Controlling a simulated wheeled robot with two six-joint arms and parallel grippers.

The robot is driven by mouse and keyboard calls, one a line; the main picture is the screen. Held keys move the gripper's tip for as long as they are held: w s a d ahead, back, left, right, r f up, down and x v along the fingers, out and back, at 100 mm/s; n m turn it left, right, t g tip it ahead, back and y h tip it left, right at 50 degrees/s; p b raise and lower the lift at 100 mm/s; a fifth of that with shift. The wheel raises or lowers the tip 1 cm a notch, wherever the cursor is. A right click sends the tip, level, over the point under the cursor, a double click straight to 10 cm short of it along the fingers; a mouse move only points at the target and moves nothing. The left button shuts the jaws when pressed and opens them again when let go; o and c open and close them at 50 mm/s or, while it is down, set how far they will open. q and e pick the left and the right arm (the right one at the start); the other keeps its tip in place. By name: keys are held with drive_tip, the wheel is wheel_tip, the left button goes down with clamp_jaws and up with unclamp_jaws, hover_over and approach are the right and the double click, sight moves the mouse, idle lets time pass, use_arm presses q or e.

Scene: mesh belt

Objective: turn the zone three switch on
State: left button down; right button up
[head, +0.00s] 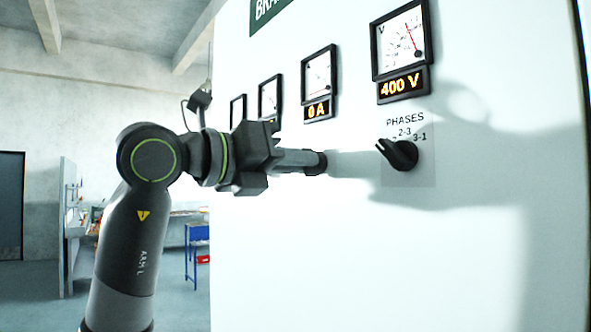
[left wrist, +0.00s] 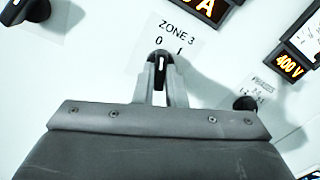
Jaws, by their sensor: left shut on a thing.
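The zone three switch is a black rotary knob (left wrist: 160,68) with a white pointer line, below a ZONE 3 label (left wrist: 177,32) marked 0 and I on the white panel. Its pointer line points towards the 0. My left gripper (left wrist: 160,88) is shut on this knob, one finger on each side. In the head view, my left gripper (head: 300,160) reaches in from the left to the panel, and a dark part of the knob (head: 317,163) shows at its fingertips. My right gripper is in neither view.
A black PHASES knob (head: 400,154) sits to the right, below a voltmeter reading 400 V (head: 402,85). Smaller meters (head: 318,80) line the panel to the left. Another dark knob (left wrist: 25,12) shows at the upper left of the left wrist view.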

use_arm(q)
drive_tip(key=shift+m+b, duration=2.55)
drive_tip(key=shift+m, duration=2.85)
drive_tip(key=c, duration=1.5)
unclamp_jaws()
drive_tip(key=shift+a, duration=0.1)
